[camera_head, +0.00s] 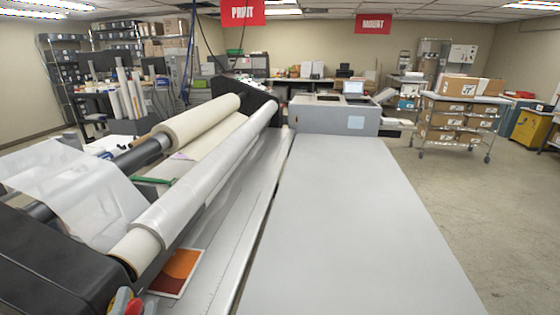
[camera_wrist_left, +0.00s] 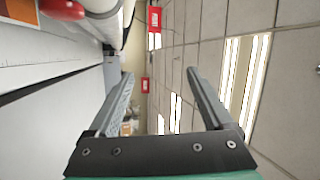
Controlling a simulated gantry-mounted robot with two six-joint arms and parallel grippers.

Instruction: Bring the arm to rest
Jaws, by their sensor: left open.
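My left gripper (camera_wrist_left: 160,73) shows in the left wrist view with its two grey fingers spread wide. Nothing is between the fingers. In that view the ceiling fills the right side and the pale laminator bed lies at the left, so the picture is turned on its side. I cannot clearly make out the left gripper in the head view. My right gripper is in neither view.
The laminator's film roll (camera_head: 205,172) and flat grey table (camera_head: 345,220) fill the foreground. An orange and dark red print (camera_head: 177,272) lies by the roll. A red knob (camera_head: 122,300) is at the front left; a cart (camera_head: 458,122) stands beyond open floor.

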